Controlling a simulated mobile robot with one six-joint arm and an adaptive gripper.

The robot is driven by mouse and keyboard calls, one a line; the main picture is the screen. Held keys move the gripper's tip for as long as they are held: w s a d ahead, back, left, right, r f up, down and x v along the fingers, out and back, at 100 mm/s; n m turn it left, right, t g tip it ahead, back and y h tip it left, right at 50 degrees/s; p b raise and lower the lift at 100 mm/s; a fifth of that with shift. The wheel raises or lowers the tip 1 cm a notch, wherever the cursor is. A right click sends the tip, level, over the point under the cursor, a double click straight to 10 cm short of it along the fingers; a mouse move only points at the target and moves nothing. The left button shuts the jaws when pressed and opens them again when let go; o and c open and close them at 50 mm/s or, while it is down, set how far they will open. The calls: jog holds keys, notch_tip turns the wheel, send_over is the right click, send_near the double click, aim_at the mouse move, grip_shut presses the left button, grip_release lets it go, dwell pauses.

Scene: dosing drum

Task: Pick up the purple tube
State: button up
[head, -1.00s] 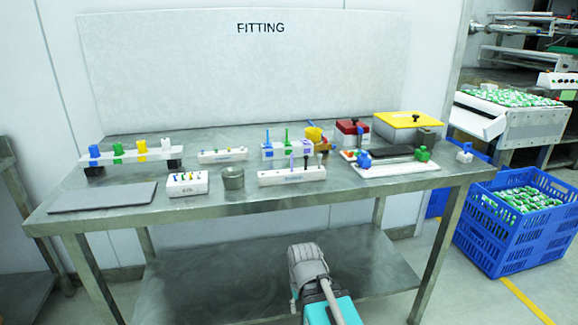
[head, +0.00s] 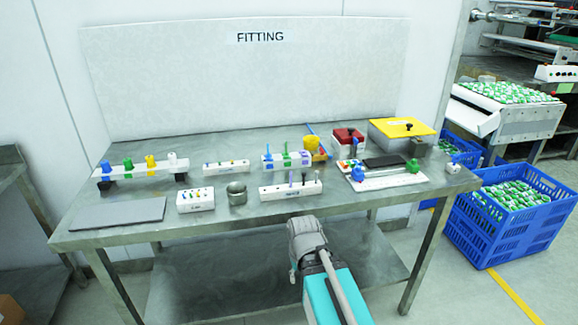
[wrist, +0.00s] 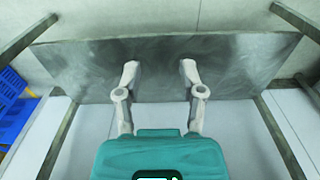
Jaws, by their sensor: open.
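A thin purple tube (head: 291,179) appears to stand upright in the front white rack (head: 283,192) on the table, in the head view; it is small there. Two darker thin pieces stand beside it in the same rack. My gripper (wrist: 159,70) is open and empty in the wrist view, its two fingers apart over a grey metal surface. No tube shows in the wrist view. In the head view my arm is in front of the table, and my fingers cannot be made out.
The table (head: 150,228) also bears a grey mat (head: 118,213), a metal cup (head: 237,193), several other racks, a yellow-lidded box (head: 402,128) and a white tray (head: 388,182). A lower shelf (head: 200,285) lies beneath. Blue crates (head: 515,225) stand to the right.

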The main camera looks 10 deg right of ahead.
notch_tip(320, 180, up, 24)
jog(key=w+p, duration=0.1)
jog(key=p, duration=2.2)
notch_tip(320, 180, up, 15)
jog(key=n+p, duration=1.5)
jog(key=n, duration=0.6)
send_over(291, 173)
jog(key=shift+w+d+r, duration=0.1)
jog(key=shift+w+r, duration=0.1)
jog(key=shift+w, duration=0.1)
jog(key=shift+f, duration=0.2)
notch_tip(291, 173, down, 8)
jog(key=b, duration=0.8)
jog(key=shift+f+b, duration=0.15)
jog(key=shift+b, duration=0.25)
jog(key=shift+s+f+b, duration=0.1)
jog(key=shift+f+b, duration=2.5)
